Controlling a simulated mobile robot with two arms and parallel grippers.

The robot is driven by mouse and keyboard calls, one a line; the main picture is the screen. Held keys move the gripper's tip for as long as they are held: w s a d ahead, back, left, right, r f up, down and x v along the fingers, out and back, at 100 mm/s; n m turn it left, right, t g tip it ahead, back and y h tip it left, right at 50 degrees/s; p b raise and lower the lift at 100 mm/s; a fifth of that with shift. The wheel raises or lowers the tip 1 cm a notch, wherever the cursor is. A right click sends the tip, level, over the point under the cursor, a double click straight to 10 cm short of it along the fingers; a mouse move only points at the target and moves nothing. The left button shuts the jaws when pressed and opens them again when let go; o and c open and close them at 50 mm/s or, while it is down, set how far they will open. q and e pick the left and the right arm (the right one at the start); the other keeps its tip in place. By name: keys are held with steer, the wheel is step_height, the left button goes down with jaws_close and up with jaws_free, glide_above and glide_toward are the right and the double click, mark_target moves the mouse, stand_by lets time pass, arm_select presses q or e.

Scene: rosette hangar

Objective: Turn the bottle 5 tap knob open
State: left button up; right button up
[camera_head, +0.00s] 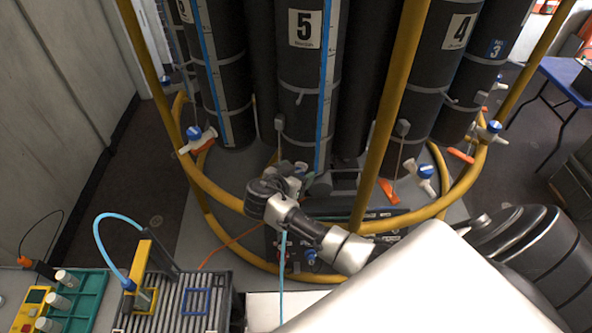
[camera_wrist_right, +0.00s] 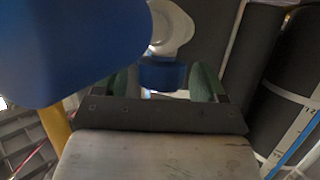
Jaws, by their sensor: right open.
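Bottle 5 (camera_head: 306,70) is a dark upright cylinder with a white "5" label and a blue-and-white strip, behind the yellow frame. Its tap is mostly hidden behind my right gripper (camera_head: 272,190) in the head view. In the right wrist view my right gripper (camera_wrist_right: 164,82) is open, with green pads on both sides of a small blue part (camera_wrist_right: 163,75) below a white tap body (camera_wrist_right: 172,28). A large blue rounded shape (camera_wrist_right: 65,45), perhaps the knob, fills the upper left close to the camera. I cannot tell whether the pads touch anything. My left gripper is not in view.
Yellow frame rings (camera_head: 225,196) and posts (camera_head: 400,80) surround the bottles. Other blue-knobbed taps show at left (camera_head: 193,132), below bottle 4 (camera_head: 425,171) and at right (camera_head: 494,127). A slatted rack (camera_head: 190,281) and green tray (camera_head: 92,300) stand at lower left.

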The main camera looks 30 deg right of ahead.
steer(key=c, duration=0.9)
